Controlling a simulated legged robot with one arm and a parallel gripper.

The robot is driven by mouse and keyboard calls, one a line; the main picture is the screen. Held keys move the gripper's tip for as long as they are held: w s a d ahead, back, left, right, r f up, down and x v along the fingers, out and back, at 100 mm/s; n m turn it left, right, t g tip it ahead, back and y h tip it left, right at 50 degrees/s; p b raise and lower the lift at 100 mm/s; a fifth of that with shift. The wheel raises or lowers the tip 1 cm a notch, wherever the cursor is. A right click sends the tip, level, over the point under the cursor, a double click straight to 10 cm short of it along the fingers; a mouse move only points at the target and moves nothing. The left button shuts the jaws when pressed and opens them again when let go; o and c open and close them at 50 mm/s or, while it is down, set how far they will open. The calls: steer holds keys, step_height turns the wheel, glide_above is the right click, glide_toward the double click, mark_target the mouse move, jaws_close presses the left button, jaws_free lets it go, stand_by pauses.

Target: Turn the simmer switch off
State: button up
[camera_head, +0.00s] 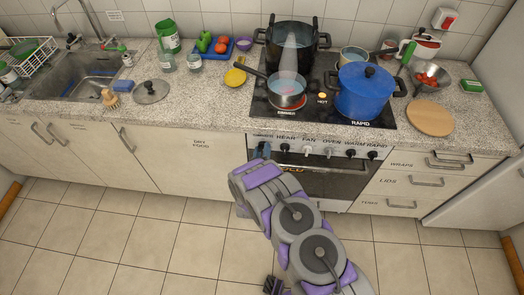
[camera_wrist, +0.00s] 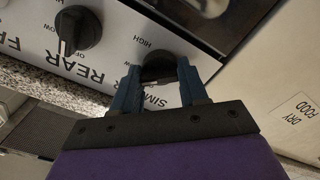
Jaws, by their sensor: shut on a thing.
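The simmer switch (camera_wrist: 160,64) is a black round knob on the white stove panel, with its SIMMER label partly hidden by my gripper in the wrist view. My gripper (camera_wrist: 158,74) has its two blue fingers on either side of the knob, shut on it. In the head view my gripper (camera_head: 262,151) is at the left end of the knob row and hides most of this knob. A HIGH marking shows beside the knob. A steel saucepan (camera_head: 286,101) stands on the front left burner marked SIMMER, with pale vapour above it.
The rear knob (camera_wrist: 75,30) is close beside my gripper; more knobs run to the right along the panel (camera_head: 328,152). A large black pot (camera_head: 290,46) and a blue pot (camera_head: 365,92) stand on the cooktop. The tiled floor (camera_head: 130,235) in front of the cabinets is clear.

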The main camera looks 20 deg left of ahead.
steer(key=n, duration=0.5)
steer(key=shift+s+a+f+n+b, duration=0.1)
steer(key=shift+a+f+n+b, duration=0.05)
steer(key=shift+n+b, duration=0.75)
steer(key=shift+n, duration=1.6)
steer(key=o, duration=0.6)
steer(key=shift+a, duration=0.1)
steer(key=o, duration=0.4)
steer(key=shift+a, duration=0.15)
steer(key=shift+o, duration=0.2)
steer(key=shift+d, duration=0.25)
steer(key=shift+s+d, duration=0.1)
steer(key=shift+s, duration=0.25)
steer(key=p+v, duration=0.3)
steer(key=v, duration=1.3)
steer(key=shift+s+p, duration=0.25)
steer(key=shift+p, duration=0.1)
steer(key=shift+w, duration=0.1)
